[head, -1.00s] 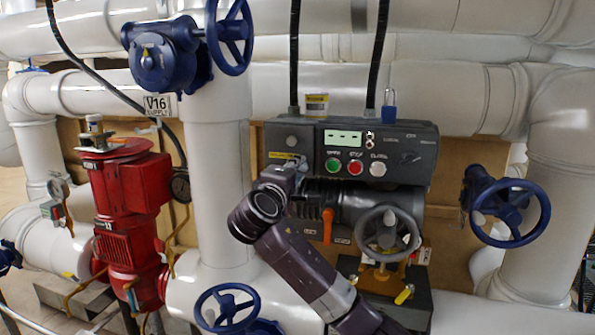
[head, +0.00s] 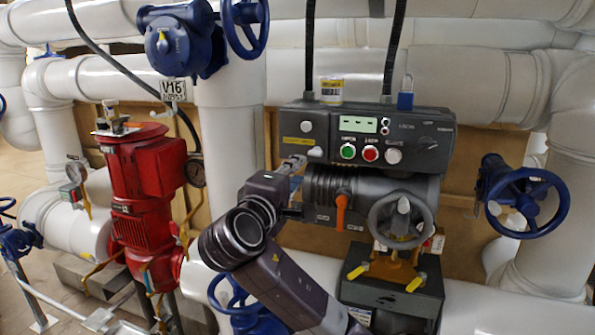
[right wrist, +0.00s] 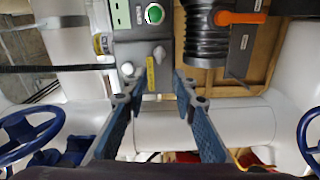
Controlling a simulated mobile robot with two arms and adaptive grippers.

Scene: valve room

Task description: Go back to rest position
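My right gripper (head: 290,170) is in front of the lower left corner of the grey control panel (head: 440,128), with its arm coming up from the bottom. In the right wrist view its two blue-padded fingers (right wrist: 156,88) are spread apart with nothing between them. The panel (right wrist: 160,30) lies beyond the fingertips there, with a white knob and a yellow label. I cannot tell the exact gap between fingertips and panel. My left gripper is not in view.
A grey handwheel (head: 401,220) and an orange lever (head: 342,212) sit below the panel. A red pump (head: 145,170) stands at left. Blue handwheels (head: 525,203) are on both sides. White pipes surround the area; the floor shows at far left.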

